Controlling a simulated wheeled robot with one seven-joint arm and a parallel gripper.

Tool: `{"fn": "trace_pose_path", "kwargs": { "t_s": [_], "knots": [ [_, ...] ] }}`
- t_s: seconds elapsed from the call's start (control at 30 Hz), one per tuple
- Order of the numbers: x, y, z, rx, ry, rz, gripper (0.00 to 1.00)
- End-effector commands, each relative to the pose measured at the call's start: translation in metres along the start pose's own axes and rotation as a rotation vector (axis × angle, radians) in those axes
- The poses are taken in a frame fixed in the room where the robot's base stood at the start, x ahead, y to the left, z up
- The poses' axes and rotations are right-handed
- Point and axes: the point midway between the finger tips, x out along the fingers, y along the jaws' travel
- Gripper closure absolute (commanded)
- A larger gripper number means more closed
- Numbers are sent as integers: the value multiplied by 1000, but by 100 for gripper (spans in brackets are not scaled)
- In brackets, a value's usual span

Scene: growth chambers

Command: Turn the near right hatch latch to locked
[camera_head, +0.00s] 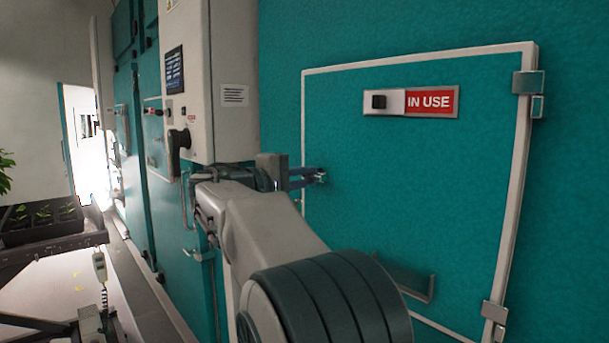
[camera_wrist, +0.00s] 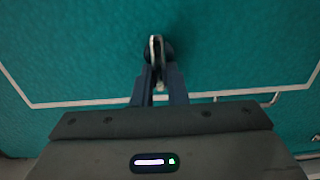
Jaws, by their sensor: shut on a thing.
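The near right hatch (camera_head: 420,180) is a teal panel with a white frame, and it sits closed in the teal wall. Its latch (camera_head: 320,176) is a small metal piece at the left edge of the hatch. In the wrist view the latch (camera_wrist: 155,50) shows as a light metal lever on a dark round base. My gripper (camera_head: 300,178) reaches the latch from the left, and its two dark fingers are shut on the lever. The fingers also show in the wrist view (camera_wrist: 158,84). They hide part of the lever.
An "IN USE" slider sign (camera_head: 412,101) is on the upper hatch. A handle (camera_head: 405,283) sticks out from the lower hatch, partly behind my arm. Hinges (camera_head: 528,83) are on the right edge. A grey control box (camera_head: 207,80) juts out at the left, close above my gripper.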

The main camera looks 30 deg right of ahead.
Motion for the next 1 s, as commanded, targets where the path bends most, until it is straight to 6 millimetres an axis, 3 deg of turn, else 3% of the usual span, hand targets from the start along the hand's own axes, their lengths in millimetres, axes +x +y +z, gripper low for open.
{"fn": "trace_pose_path", "kwargs": {
  "t_s": [0.5, 0.53, 0.6, 1.0],
  "knots": [
    [-1, 0, -1, -21, 3, 0, 100],
    [0, -1, -1, -21, 3, 0, 85],
    [0, -1, -1, -21, 3, 0, 65],
    [-8, -1, -1, -19, 3, 0, 65]
  ]
}}
